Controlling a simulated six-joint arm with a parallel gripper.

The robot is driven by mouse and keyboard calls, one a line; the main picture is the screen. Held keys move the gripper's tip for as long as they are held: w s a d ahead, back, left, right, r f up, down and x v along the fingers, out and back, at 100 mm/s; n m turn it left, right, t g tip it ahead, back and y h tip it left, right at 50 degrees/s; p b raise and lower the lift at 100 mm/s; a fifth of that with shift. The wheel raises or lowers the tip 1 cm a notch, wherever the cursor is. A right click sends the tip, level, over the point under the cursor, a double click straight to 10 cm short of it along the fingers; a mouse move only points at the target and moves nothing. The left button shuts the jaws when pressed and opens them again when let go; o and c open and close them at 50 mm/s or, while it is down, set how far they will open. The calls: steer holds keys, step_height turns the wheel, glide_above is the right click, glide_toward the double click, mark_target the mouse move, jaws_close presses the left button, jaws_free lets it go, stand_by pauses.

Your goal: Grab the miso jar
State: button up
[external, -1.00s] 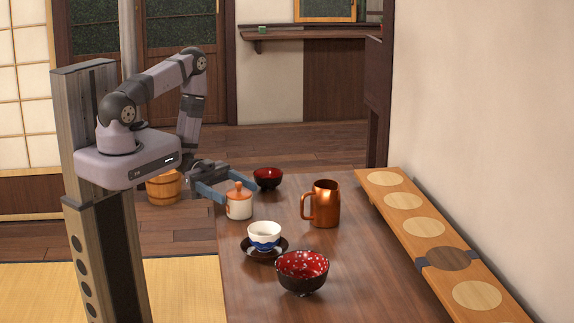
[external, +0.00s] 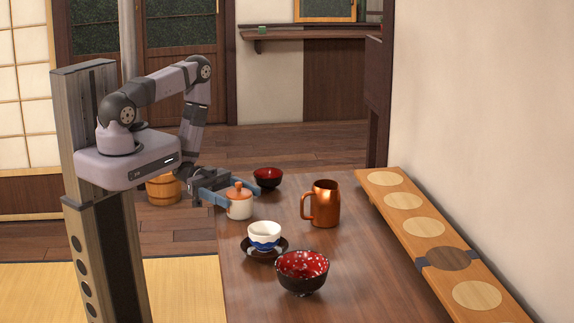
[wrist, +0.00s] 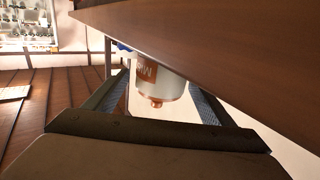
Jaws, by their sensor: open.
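The miso jar (external: 239,209) is a small white pot with an orange lid and knob, standing upright on the table near its left edge. In the wrist view the jar (wrist: 158,80) appears upside down, with part of its orange label showing. My gripper (external: 225,192) is open at the jar, about lid height. In the wrist view the two fingers of my gripper (wrist: 160,92) lie on either side of the jar, with gaps between. Whether either finger touches it cannot be told.
Close by on the table (external: 255,300) are a dark red bowl (external: 268,178) behind, a copper mug (external: 325,205) to the right, and a blue-white cup (external: 264,233) on a saucer in front. A speckled red bowl (external: 302,270) stands nearer. A wooden board (external: 425,228) runs along the wall.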

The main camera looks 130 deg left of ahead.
mark_target(248, 201)
steer(key=shift+w+d+f, duration=0.1)
steer(key=shift+w+d, duration=0.1)
steer(key=shift+w, duration=1.05)
steer(key=shift+w+d+f, duration=0.1)
steer(key=shift+w+d, duration=0.1)
steer(key=shift+w, duration=1)
steer(key=c, duration=1.5)
